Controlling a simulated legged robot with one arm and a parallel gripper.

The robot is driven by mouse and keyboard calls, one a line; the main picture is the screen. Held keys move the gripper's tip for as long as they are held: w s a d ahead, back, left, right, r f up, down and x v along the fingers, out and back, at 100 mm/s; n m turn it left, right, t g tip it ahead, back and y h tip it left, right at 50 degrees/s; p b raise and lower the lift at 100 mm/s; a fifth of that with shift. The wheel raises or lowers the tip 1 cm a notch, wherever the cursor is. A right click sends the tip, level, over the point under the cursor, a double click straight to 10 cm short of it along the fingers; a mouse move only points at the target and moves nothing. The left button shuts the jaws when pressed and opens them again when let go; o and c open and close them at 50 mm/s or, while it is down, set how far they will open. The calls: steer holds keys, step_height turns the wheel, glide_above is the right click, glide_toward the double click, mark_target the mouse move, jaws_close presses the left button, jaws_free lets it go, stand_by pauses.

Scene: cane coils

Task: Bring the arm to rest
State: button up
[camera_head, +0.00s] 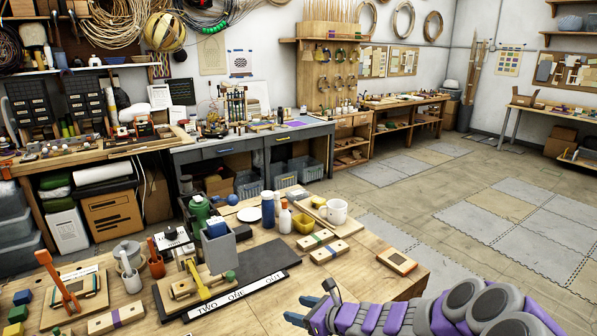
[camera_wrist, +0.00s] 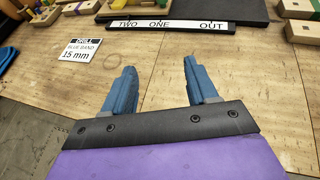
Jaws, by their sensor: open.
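My gripper (camera_head: 318,300) is at the front right of the near wooden table (camera_head: 375,270), at the end of my purple and grey arm, which comes in from the lower right. In the wrist view my gripper (camera_wrist: 158,85) shows two blue fingers spread well apart. Nothing is between them but bare wood table top. The fingers point towards a black board with a white strip (camera_wrist: 168,26) reading "TWO ONE OUT", which lies beyond the fingertips.
A small card (camera_wrist: 80,50) reading "BLUE BAND 15 mm" lies left of my fingers. A small framed block (camera_head: 397,262) sits near the right edge. Open floor (camera_head: 480,215) lies beyond.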

steer(key=s+a+r+n+g+y, duration=0.1)
steer(key=s+a+r+n+g, duration=0.4)
steer(key=s+n, duration=0.4)
steer(key=s+a+r+n+g, duration=0.2)
steer(key=s+r+n, duration=0.5)
steer(key=s, duration=0.3)
steer(key=s+d+n+g+h, duration=0.1)
steer(key=s+d+n+h, duration=0.3)
steer(key=s+d, duration=0.6)
steer(key=s+d+f+n+g+h, duration=0.1)
steer(key=s+d+n+h, duration=0.4)
steer(key=s+d, duration=0.6)
steer(key=s+g+h, duration=0.1)
steer(key=h, duration=0.1)
steer(key=shift+s+f+n+h, duration=0.2)
steer(key=shift+s+n+h, duration=0.1)
steer(key=shift+s, duration=0.1)
